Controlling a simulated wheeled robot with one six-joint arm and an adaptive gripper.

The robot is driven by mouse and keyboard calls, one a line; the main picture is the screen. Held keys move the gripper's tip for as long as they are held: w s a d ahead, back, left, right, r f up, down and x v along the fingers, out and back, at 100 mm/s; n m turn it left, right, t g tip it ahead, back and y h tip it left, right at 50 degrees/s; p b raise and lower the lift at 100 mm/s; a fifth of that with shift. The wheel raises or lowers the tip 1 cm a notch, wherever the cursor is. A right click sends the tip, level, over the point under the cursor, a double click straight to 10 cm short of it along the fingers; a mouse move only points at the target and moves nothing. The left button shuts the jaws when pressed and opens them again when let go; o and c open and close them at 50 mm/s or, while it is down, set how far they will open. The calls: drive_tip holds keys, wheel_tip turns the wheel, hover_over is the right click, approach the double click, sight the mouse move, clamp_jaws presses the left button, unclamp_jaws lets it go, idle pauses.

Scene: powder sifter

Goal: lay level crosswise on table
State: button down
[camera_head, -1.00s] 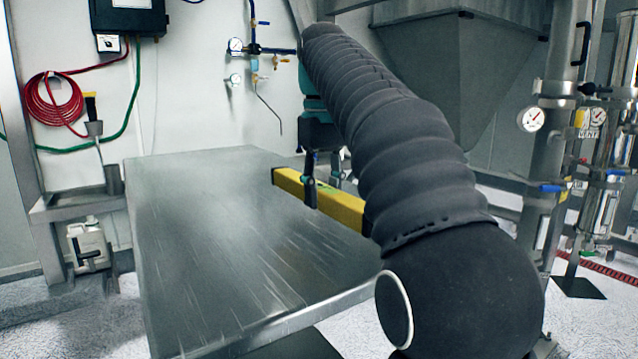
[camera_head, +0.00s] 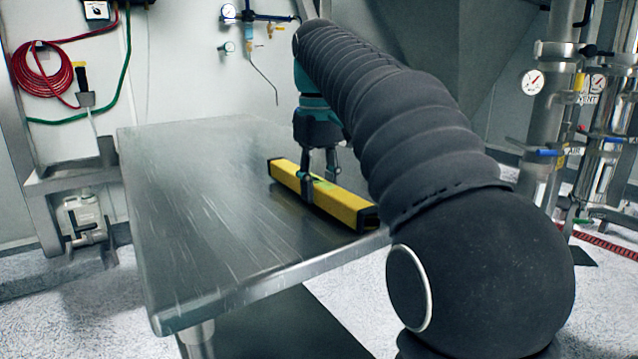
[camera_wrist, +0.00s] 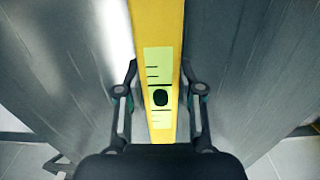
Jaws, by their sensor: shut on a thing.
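The yellow level (camera_head: 335,202) with black ends is at the right side of the steel table (camera_head: 205,215), low over or touching its top; I cannot tell which. It lies slantwise, its near end by the table's right edge. My gripper (camera_head: 318,190) is shut on the level near its middle, from above. In the wrist view the level (camera_wrist: 157,30) runs up the picture between the two fingers of my gripper (camera_wrist: 160,100), with a pale green label with a dark round spot. My arm covers part of the table's right side.
The left and front of the table top are bare. A steel stand with a white jug (camera_head: 82,215) is at the left. A grey hopper (camera_head: 440,50) and pipes with gauges (camera_head: 532,82) stand behind and to the right.

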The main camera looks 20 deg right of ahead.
drive_tip(key=shift+f+b, duration=0.3)
drive_tip(key=shift+f, duration=0.2)
idle(0.4)
drive_tip(key=c, duration=0.7)
unclamp_jaws()
drive_tip(key=shift+o, duration=0.2)
